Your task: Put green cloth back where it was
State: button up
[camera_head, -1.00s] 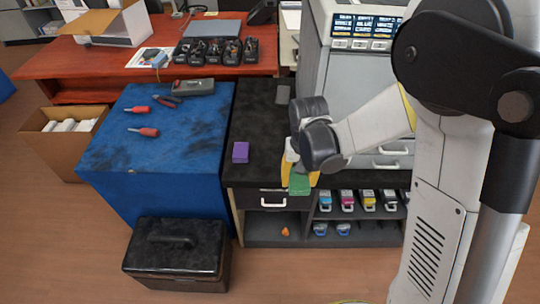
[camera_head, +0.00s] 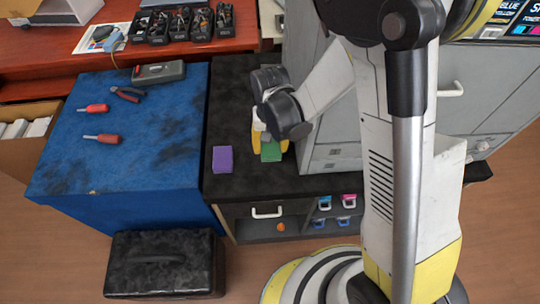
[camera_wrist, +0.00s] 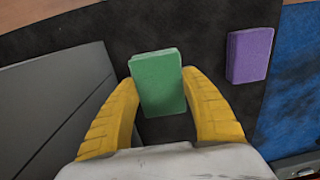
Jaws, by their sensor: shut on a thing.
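The green cloth (camera_wrist: 158,82) is a small folded block between the two yellow fingers of my gripper (camera_wrist: 160,90) in the wrist view. The fingers are shut on its sides. In the head view the green cloth (camera_head: 271,151) hangs below my gripper (camera_head: 268,142), over the black top of the low cabinet (camera_head: 225,105). Whether it touches the top cannot be told. A purple cloth (camera_head: 222,160) lies flat on the black top to the left of it, and it also shows in the wrist view (camera_wrist: 249,55).
The blue bench (camera_head: 150,135) at left bears two red screwdrivers (camera_head: 101,138), pliers (camera_head: 127,94) and a grey device (camera_head: 158,72). A black toolbox (camera_head: 163,262) stands on the floor. Black top between the cloths is clear.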

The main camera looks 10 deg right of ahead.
aim_at(270, 155)
notch_tip(270, 155, down, 5)
jog(key=shift+f+b, duration=0.2)
jog(key=shift+b, duration=0.85)
jog(key=shift+r, duration=0.15)
jog(key=o, duration=1.2)
notch_tip(270, 155, up, 12)
jog(key=p, duration=0.6)
